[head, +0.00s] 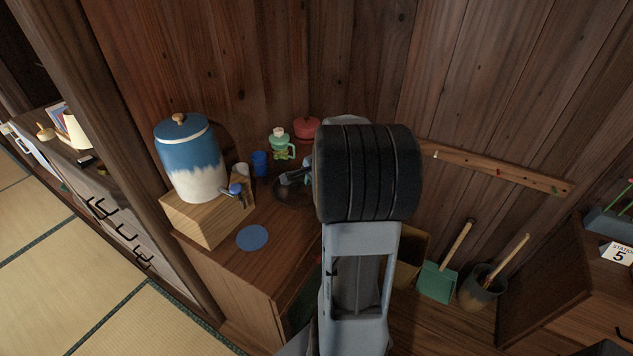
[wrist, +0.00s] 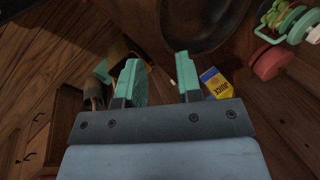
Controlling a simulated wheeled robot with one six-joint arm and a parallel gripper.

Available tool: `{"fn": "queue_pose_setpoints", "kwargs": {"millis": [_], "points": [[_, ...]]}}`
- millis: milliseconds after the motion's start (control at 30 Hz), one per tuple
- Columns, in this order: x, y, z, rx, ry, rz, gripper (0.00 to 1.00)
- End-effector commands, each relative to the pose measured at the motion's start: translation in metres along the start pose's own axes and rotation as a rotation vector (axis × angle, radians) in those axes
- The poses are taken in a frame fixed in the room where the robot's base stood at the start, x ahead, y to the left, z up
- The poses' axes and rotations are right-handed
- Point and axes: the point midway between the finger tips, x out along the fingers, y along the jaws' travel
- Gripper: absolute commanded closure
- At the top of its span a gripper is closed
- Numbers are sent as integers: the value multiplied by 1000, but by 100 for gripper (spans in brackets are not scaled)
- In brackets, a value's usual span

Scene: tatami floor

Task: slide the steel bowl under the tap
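The steel bowl (head: 290,194) looks dark and round and sits on the wooden cabinet top, partly hidden by my arm in the head view. In the wrist view the bowl (wrist: 205,22) is at the top, cut by the frame edge, just beyond my fingertips. My gripper (wrist: 157,68) is open, its two green fingers apart with nothing between them. In the head view my gripper (head: 296,177) is at the bowl; I cannot tell whether it touches. The tap (head: 236,189) is on the blue-and-white dispenser (head: 194,162), left of the bowl, on a wooden block (head: 205,217).
A blue disc (head: 252,238) lies on the cabinet top below the tap. A blue cup (head: 259,163), a green bottle-like item (head: 281,144) and a red pot (head: 307,127) stand behind the bowl. A juice carton (wrist: 216,84) shows beside my right finger.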

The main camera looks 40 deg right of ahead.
Motion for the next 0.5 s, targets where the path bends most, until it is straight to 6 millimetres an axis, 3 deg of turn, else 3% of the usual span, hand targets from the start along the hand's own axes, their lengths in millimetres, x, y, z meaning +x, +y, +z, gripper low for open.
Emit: {"fn": "queue_pose_setpoints", "kwargs": {"millis": [200,500], "points": [[42,1,0,0,-3,4,67],[89,1,0,1,-2,3,67]]}}
